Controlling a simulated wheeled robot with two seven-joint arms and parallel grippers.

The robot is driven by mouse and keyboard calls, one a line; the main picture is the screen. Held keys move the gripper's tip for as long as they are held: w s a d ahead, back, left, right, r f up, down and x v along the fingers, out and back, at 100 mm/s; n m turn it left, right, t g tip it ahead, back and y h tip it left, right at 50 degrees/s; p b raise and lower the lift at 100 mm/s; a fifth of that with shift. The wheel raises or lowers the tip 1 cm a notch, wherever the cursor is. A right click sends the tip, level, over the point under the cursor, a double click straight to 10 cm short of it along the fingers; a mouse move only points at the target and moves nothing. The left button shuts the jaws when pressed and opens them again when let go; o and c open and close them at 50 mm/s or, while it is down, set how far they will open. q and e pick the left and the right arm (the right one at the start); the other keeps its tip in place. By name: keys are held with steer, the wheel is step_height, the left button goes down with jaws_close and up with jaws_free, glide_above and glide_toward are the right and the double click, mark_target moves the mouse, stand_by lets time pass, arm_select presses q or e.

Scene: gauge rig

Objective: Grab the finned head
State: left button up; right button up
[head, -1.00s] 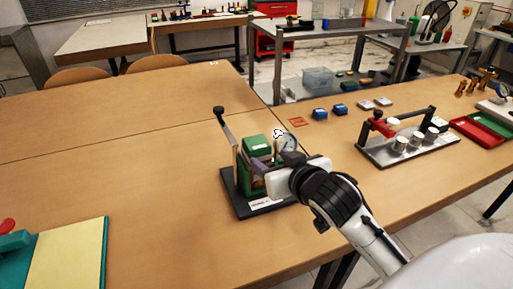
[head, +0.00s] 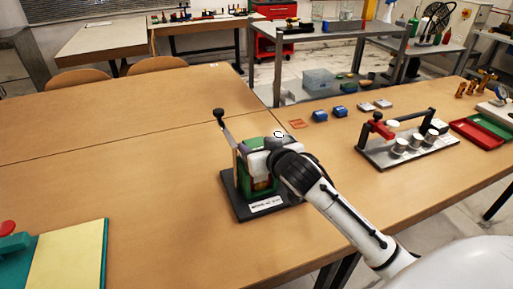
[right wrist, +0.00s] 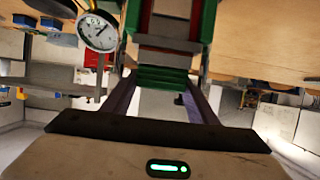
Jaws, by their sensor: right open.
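The finned head looks to be the green block (head: 254,143) on top of the small rig, largely covered by my right gripper in the head view. In the right wrist view its stacked green ridges (right wrist: 163,76) lie just beyond and between my fingertips. My right gripper (right wrist: 163,98) is open, one finger on each side, with a gap visible at both sides; I cannot tell whether either touches. It also shows in the head view (head: 262,158), over the rig's upper part. My left gripper is not in view.
The rig stands on a dark base plate (head: 240,206) with an upright black-knobbed lever (head: 219,114) at its left. A dial gauge (right wrist: 98,32) is close by in the right wrist view. A second rig (head: 410,152) stands right.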

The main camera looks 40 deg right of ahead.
steer(key=c, duration=0.8)
